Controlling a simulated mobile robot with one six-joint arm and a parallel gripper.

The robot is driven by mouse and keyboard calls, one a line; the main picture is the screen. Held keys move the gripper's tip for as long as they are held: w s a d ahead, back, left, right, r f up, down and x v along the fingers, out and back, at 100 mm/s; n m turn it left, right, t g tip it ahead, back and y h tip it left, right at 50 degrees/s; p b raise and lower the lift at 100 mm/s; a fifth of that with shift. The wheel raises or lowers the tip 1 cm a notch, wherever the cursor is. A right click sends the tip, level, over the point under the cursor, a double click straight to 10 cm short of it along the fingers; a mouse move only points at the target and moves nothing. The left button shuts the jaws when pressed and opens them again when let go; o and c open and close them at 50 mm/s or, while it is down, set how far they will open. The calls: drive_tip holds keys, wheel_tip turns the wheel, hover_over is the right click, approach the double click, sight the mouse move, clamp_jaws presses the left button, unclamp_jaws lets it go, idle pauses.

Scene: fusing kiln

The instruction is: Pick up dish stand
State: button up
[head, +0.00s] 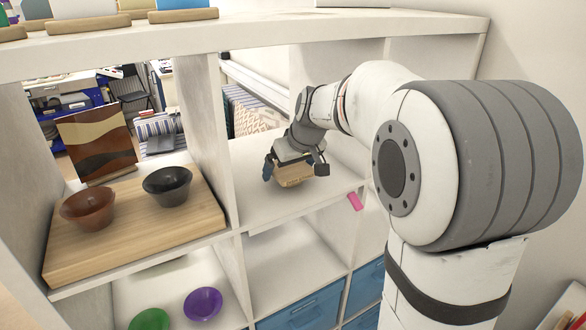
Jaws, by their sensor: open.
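A small light-wood piece, which looks like the dish stand (292,179), is on the middle shelf compartment (262,208) of the white unit. Dark marks like lettering show on its front edge. My gripper (295,170) is open just above and around it, with one dark finger to its left and one to its right. The gripper body hides the top and back of the stand. I cannot tell whether the fingers touch it.
A pink block (355,202) lies at the shelf's front edge, right of my gripper. In the left compartment, a brown bowl (89,208) and a black bowl (167,185) sit on a wooden board (140,240). Upright dividers flank the compartment. Purple (203,304) and green (149,320) bowls are below.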

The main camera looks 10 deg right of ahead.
drive_tip(key=shift+w+f, duration=0.1)
drive_tip(key=shift+f, duration=0.1)
drive_tip(key=shift+c, duration=0.4)
drive_tip(key=c, duration=0.8)
drive_tip(key=shift+r, duration=0.1)
